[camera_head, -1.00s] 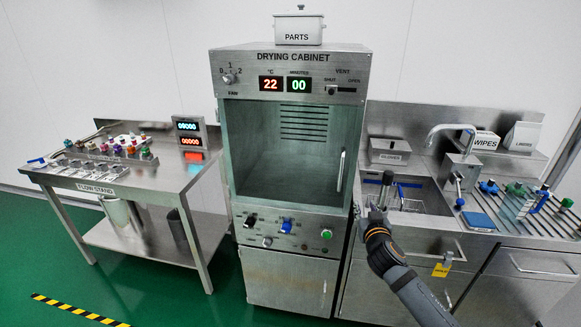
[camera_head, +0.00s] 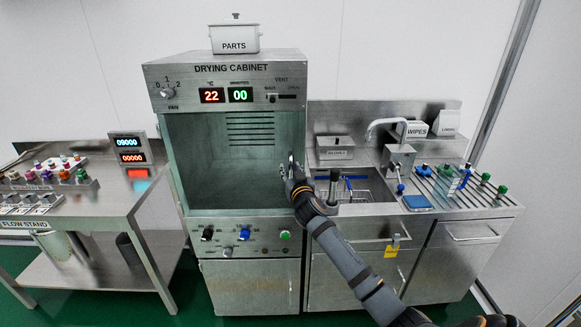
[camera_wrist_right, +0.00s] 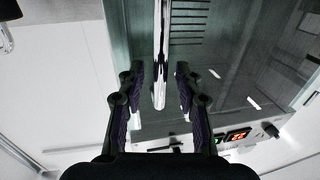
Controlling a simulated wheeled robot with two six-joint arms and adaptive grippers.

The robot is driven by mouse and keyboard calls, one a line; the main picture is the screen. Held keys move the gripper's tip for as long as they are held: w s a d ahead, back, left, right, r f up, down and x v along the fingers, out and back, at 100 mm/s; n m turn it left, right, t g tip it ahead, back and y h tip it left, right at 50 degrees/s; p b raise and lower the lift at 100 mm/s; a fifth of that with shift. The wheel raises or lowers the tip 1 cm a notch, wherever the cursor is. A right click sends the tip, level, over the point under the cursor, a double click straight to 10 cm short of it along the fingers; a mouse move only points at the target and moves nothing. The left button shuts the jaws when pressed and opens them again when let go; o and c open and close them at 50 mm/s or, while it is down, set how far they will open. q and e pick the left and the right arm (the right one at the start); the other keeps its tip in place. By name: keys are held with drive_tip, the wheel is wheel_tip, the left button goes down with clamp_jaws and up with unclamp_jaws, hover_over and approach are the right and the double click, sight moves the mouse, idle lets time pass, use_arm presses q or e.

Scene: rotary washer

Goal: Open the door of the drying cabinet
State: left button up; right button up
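The drying cabinet (camera_head: 230,68) stands in the middle of the head view, and its glass door (camera_head: 215,190) looks shut. The upright metal door handle (camera_head: 291,158) is at the door's right side, partly hidden by my right gripper (camera_head: 290,174). In the right wrist view the handle (camera_wrist_right: 160,60) lies between the two spread fingers of the right gripper (camera_wrist_right: 160,78), with a visible gap on each side. The right gripper is open and holds nothing. My left gripper is not in view.
A flow stand table (camera_head: 110,205) is at the left, close beside the cabinet. A sink counter (camera_head: 470,213) with a basin, faucet and bottles is at the right. A PARTS pot (camera_head: 234,40) stands on the cabinet. Knobs and a green button (camera_head: 285,235) sit below the door.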

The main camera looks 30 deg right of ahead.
drive_tip(key=shift+w, duration=0.2)
drive_tip(key=shift+c, duration=0.4)
clamp_jaws()
